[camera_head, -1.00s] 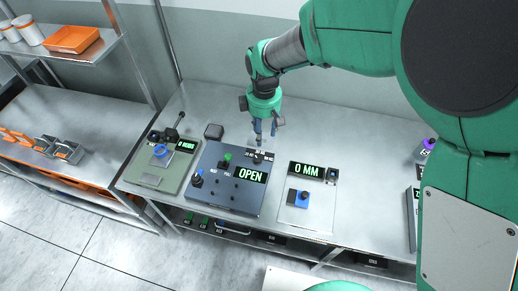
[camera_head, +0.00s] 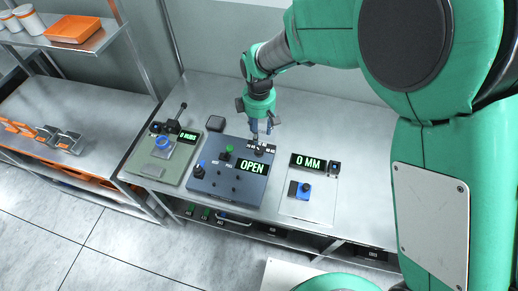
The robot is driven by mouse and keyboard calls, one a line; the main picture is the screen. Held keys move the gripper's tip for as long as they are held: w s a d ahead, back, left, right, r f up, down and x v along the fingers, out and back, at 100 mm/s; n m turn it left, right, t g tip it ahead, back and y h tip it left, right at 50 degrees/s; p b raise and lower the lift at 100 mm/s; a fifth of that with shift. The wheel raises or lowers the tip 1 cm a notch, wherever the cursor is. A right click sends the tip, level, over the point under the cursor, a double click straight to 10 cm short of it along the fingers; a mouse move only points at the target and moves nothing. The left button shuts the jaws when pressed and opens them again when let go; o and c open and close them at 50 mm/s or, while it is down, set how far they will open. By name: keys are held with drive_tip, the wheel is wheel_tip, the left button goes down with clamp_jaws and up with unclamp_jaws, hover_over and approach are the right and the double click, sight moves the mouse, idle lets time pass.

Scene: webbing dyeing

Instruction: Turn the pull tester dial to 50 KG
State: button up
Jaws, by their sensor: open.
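A dark blue-grey panel (camera_head: 215,190) with a lit OPEN display (camera_head: 251,168) lies on the steel table. It appears to be the pull tester. A small black dial (camera_head: 258,149) sits near its far edge, with small white labels around it that are too small to read surely. I cannot tell which label the dial points to. My gripper (camera_head: 262,130) points down just above and behind this dial, fingers apart and empty. The fingertips partly overlap the dial area, and I cannot tell whether they touch it.
The panel also has a green button (camera_head: 229,149) and a blue-topped knob (camera_head: 200,168). An olive device (camera_head: 148,165) stands left, a light plate with a 0 MM display (camera_head: 308,161) right. The table's back is mostly clear.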

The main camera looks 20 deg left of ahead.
sight(259, 150)
wheel_tip(259, 150, down, 12)
drive_tip(key=shift+r+b, duration=0.25)
drive_tip(key=shift+b, duration=0.55)
clamp_jaws()
